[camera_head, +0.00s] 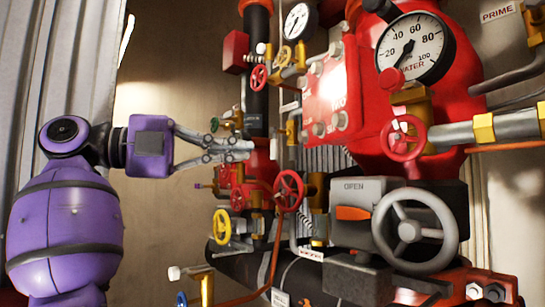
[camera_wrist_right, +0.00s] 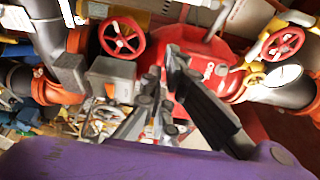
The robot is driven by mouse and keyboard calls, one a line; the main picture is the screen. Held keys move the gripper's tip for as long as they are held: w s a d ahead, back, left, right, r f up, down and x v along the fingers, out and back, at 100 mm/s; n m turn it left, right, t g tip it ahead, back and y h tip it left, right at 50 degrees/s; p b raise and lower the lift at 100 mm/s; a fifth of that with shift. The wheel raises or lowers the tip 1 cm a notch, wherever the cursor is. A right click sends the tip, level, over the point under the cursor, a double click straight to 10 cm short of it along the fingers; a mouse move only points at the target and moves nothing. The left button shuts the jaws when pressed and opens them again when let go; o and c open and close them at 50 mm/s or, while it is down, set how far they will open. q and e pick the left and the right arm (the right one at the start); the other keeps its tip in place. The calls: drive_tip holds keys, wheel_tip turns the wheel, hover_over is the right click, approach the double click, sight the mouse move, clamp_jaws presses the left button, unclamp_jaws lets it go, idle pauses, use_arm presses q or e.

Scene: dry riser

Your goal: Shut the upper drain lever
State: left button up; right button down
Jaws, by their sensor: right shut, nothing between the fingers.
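I cannot tell for sure which part is the upper drain lever. Another brass valve (camera_head: 207,288) with a pale-tipped lever is low at the left of the pipework.
A red handwheel (camera_head: 289,190), a yellow handwheel (camera_head: 222,227) and a large grey handwheel (camera_head: 414,231) stick out below and right. A large gauge (camera_head: 411,48) and red valve body fill the right. Bare wall (camera_head: 165,215) lies below my forearm.

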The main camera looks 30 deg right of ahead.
sight(279, 174)
drive_tip(key=x, duration=0.3)
drive_tip(key=b+x, duration=0.1)
drive_tip(key=x, duration=0.2)
drive_tip(key=w+b+x, duration=0.1)
drive_tip(key=x, duration=0.3)
drive_tip(key=shift+d+f, duration=0.15)
drive_tip(key=shift+f, duration=0.15)
drive_tip(key=shift+w+r+b, duration=0.15)
drive_tip(key=shift+w+b, duration=0.4)
drive_tip(key=shift+w, duration=0.65)
drive_tip(key=shift+w+a+r, duration=0.1)
drive_tip(key=shift+w+a, duration=0.25)
drive_tip(key=shift+w, duration=0.2)
drive_tip(key=shift+d, duration=0.15)
